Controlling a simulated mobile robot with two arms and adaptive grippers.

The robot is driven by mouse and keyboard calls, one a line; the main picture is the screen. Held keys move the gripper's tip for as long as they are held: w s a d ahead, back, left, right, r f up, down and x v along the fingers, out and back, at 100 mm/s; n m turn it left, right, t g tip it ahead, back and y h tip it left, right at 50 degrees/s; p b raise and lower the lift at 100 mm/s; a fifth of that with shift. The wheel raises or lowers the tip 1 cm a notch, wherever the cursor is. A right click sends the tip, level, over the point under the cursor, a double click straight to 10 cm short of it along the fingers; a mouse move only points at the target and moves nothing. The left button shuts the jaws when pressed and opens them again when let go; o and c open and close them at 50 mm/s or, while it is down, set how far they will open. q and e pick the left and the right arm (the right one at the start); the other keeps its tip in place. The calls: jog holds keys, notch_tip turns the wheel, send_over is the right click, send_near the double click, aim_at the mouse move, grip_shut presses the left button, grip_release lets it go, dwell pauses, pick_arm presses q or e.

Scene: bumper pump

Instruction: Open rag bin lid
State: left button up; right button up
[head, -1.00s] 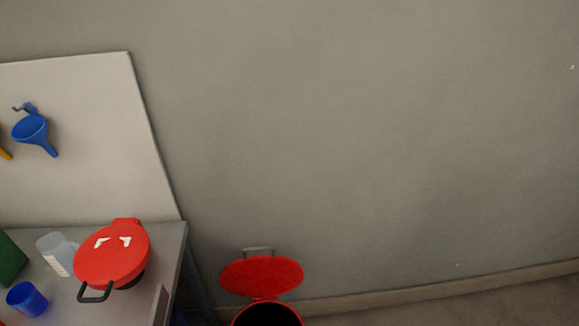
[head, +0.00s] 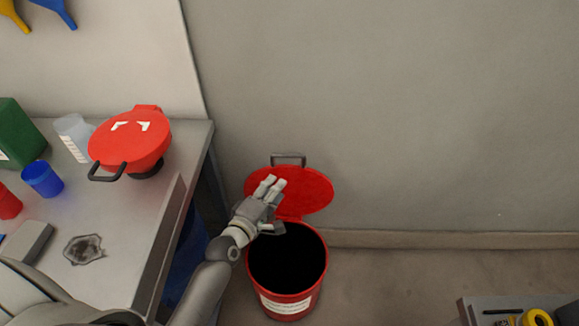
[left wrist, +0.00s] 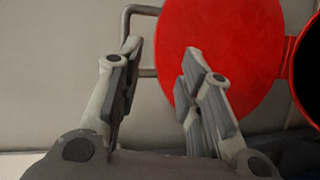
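The rag bin (head: 287,297) is a red round bin with a white label, standing on the floor by the wall. Its red lid (head: 312,192) is swung up and back towards the wall, leaving the dark opening uncovered. The grey lid handle (head: 289,156) is at the lid's far edge. My left gripper (head: 270,195) is in front of the lid's left part, above the bin's rim. In the left wrist view its two fingers (left wrist: 164,55) are apart with nothing between them. The lid (left wrist: 235,60) is behind the right finger; contact cannot be told. My right gripper is not in view.
A workbench (head: 130,235) at left holds a red lidded can (head: 128,145), a blue cup (head: 42,179), a green container (head: 18,130) and a dark stained rag (head: 84,249). A grey surface with a yellow item (head: 537,317) is at lower right. Floor right of the bin is clear.

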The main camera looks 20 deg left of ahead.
aim_at(289, 156)
pick_arm(q)
jog(key=shift+n+t, duration=0.5)
jog(key=shift+n, duration=0.1)
jog(key=w+r, duration=0.1)
jog(key=w, duration=0.6)
jog(key=w+r, duration=0.1)
jog(key=w, duration=0.3)
jog(key=shift+w+d+r+b, duration=0.15)
jog(key=shift+d+r+b, duration=0.15)
jog(key=shift+d+b, duration=0.1)
grip_shut()
